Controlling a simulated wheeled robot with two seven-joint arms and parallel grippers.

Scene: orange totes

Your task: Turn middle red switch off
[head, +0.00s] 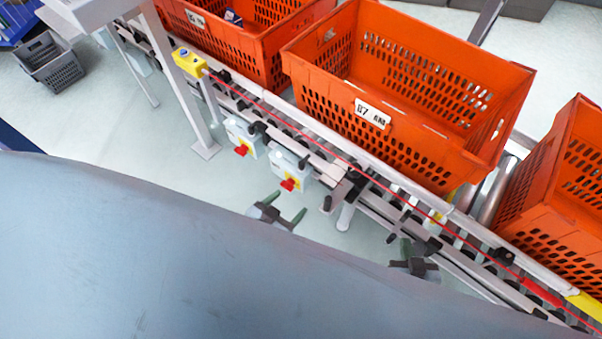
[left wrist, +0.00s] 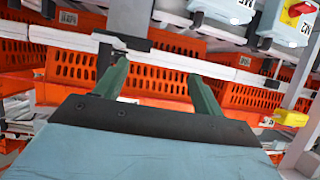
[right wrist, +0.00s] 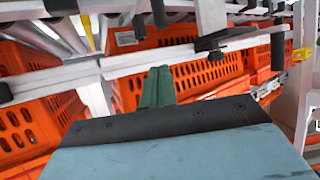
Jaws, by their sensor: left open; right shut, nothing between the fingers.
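Two red switches on yellow plates show in the head view, each on a grey box below the conveyor rail: one farther left (head: 241,150) and one nearer (head: 289,184). I cannot tell from two which is the middle one. My left gripper (head: 285,206) is open and empty, just in front of and below the nearer switch, apart from it. In the left wrist view its fingers (left wrist: 158,68) are spread, with a red switch (left wrist: 299,9) at the top right corner. My right gripper (head: 407,246) is shut and empty beside the rail, farther right; its closed fingers show in the right wrist view (right wrist: 158,85).
Orange totes (head: 400,90) stand on the roller conveyor behind the rail (head: 330,150). A red cord runs along the rail from a yellow box (head: 189,63). A grey post (head: 180,80) stands left of the switches. The floor (head: 130,130) there is clear.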

